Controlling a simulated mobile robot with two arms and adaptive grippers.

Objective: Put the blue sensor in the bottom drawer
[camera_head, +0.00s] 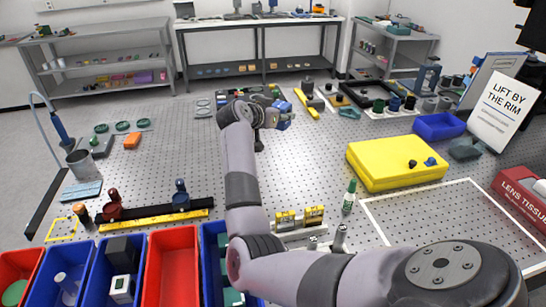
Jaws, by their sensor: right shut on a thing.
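My right arm reaches in from the lower right, and its right gripper (272,110) is over the far middle of the perforated table. It is shut on a small blue thing (284,122), which looks like the blue sensor. The gripper and wrist hide most of it. Other small blue items show: one on the yellow case (382,170) and one standing on the dark rail (180,194). I cannot make out a bottom drawer in this view. My left gripper is not in view.
Red and blue bins (171,268) line the front left edge. A blue tray (438,126), a sign (503,98) and a red tissue box (524,198) stand at right. A green-capped bottle (349,197) stands near my forearm.

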